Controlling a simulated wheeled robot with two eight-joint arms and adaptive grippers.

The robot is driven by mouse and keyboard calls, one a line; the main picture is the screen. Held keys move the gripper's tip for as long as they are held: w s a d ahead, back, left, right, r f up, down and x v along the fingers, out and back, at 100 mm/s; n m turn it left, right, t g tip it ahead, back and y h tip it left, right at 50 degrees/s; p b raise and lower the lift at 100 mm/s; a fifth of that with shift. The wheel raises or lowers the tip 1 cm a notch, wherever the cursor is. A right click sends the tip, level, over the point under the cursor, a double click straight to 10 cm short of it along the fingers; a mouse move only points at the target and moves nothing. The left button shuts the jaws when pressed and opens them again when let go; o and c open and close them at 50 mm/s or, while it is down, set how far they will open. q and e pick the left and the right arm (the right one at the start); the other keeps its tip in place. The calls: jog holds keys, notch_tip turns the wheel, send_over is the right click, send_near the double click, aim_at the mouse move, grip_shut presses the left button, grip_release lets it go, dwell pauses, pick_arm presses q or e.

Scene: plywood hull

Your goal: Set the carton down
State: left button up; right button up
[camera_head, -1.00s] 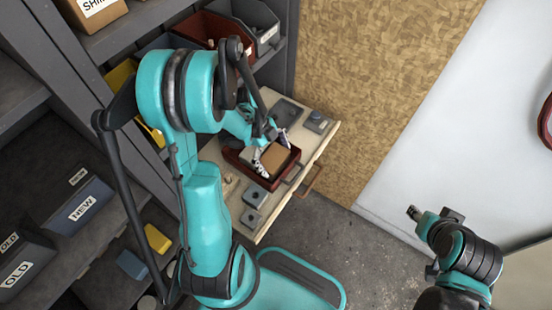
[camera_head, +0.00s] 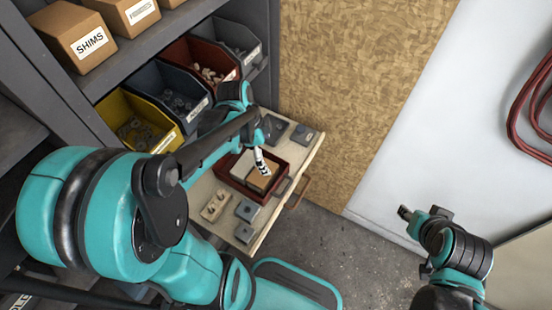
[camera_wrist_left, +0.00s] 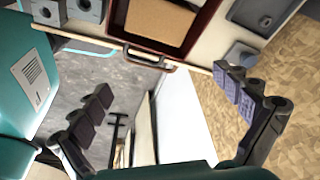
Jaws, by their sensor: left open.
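The brown carton (camera_head: 263,181) sits inside a dark red tray (camera_head: 233,182) on a pale wooden pull-out board. It also shows at the top of the left wrist view (camera_wrist_left: 160,22), inside the tray's rim. My left gripper (camera_head: 263,168) is over the tray in the head view.
The pull-out board (camera_head: 312,150) carries several grey blocks (camera_head: 247,210) and a wooden block with pegs (camera_head: 215,206), and has a handle (camera_head: 298,193). Yellow (camera_head: 165,140), blue-grey and red bins stand on the shelf behind, with boxes above, one marked SHIMS (camera_head: 75,38). Floor at right is clear.

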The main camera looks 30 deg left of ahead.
pick_arm(q)
jog(key=s+d+r+n+t+y, duration=0.2)
jog(key=s+d+r+n+t, duration=0.3)
jog(key=n, duration=0.7)
jog(key=shift+d+r+t, duration=0.4)
jog(key=shift+d+r, duration=0.2)
jog(key=shift+r, duration=0.6)
